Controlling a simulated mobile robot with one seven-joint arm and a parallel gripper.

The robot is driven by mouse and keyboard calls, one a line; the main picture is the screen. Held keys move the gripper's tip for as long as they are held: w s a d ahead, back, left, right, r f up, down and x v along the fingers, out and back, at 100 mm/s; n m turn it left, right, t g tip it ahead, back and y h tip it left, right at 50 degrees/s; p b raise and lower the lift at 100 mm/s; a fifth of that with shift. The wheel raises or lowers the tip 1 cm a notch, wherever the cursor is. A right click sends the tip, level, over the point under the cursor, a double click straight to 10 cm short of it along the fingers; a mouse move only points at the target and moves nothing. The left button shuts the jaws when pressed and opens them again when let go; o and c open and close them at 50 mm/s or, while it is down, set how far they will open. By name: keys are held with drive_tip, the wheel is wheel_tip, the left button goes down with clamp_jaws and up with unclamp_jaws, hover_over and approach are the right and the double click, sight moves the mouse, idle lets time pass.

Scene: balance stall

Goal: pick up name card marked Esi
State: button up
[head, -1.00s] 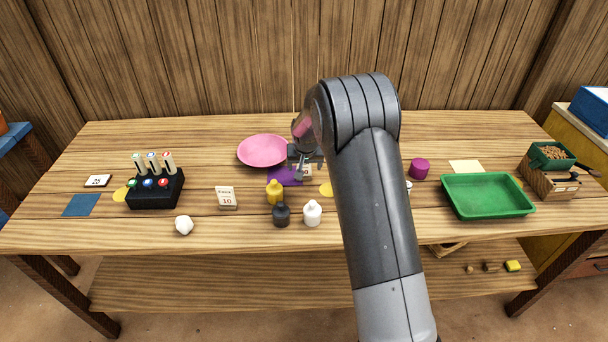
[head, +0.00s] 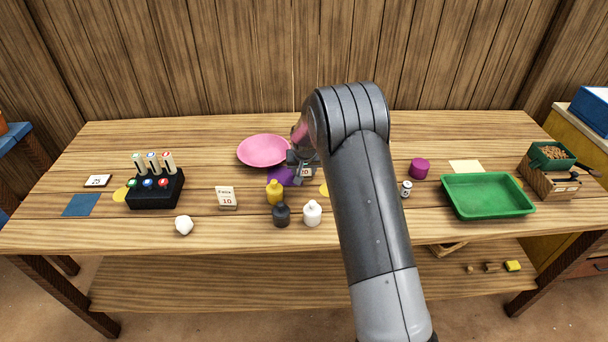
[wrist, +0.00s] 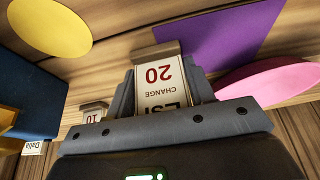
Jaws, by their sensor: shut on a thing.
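The name card marked Esi (wrist: 163,84) shows in the wrist view, upside down, with "CHANGE" and a red "20" on its white face and a brown base block. My gripper (wrist: 160,78) has one finger on each side of the card and is shut on it. In the head view my gripper (head: 302,168) is low at the back middle of the table, beside the purple mat (head: 281,175). The card (head: 307,173) shows there only as a small pale patch, partly hidden by the gripper. I cannot tell whether it is clear of the table.
A pink plate (head: 263,150) lies just left of my gripper. Another card marked 10 (head: 227,197) stands left. A green tray (head: 487,196) is right.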

drive_tip(key=shift+c, duration=1.1)
drive_tip(key=shift+r, duration=0.1)
